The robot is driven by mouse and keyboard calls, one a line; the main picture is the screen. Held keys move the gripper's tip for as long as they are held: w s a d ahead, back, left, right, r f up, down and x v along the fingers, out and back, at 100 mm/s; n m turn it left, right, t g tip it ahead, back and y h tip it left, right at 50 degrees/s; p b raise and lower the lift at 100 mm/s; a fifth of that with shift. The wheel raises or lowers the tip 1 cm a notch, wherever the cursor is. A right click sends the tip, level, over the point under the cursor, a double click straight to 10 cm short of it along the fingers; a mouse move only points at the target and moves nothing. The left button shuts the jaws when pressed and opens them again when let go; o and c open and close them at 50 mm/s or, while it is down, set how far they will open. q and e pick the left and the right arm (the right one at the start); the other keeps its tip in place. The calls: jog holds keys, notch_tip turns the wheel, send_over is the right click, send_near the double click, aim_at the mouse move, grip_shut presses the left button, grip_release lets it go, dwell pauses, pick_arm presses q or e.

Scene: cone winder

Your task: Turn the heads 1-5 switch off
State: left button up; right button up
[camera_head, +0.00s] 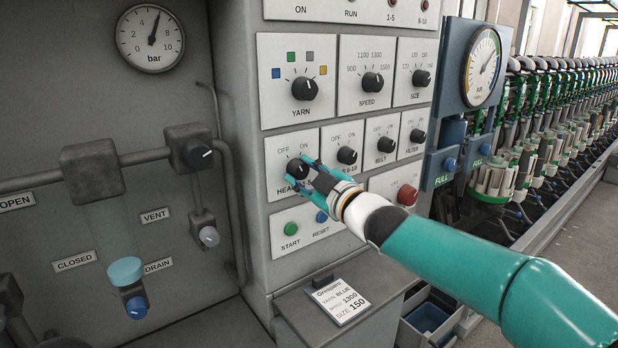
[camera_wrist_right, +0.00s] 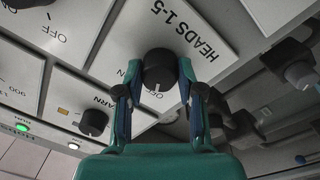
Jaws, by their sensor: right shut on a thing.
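The heads 1-5 switch (camera_head: 297,168) is a black round knob on a light plate, with OFF and ON printed above it in the head view. My right gripper (camera_head: 306,174) is shut on this knob, its teal fingers at its sides. In the right wrist view the knob (camera_wrist_right: 159,70) sits between my fingertips (camera_wrist_right: 160,94), under the HEADS 1-5 lettering. My left gripper is not in view.
Close by are the heads 6-10 knob (camera_head: 347,155), the yarn knob (camera_head: 305,88), the belt knob (camera_head: 386,144), the green start button (camera_head: 291,229) and a red button (camera_head: 407,195). A card (camera_head: 340,301) lies below. A pressure gauge (camera_head: 150,38) and pipes are at left.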

jog(key=shift+r+n, duration=0.1)
jog(key=shift+n, duration=0.2)
jog(key=o, duration=1.1)
jog(key=shift+w, duration=0.1)
jog(key=shift+o, duration=0.2)
jog(key=v, duration=1.2)
jog(key=shift+f, duration=0.25)
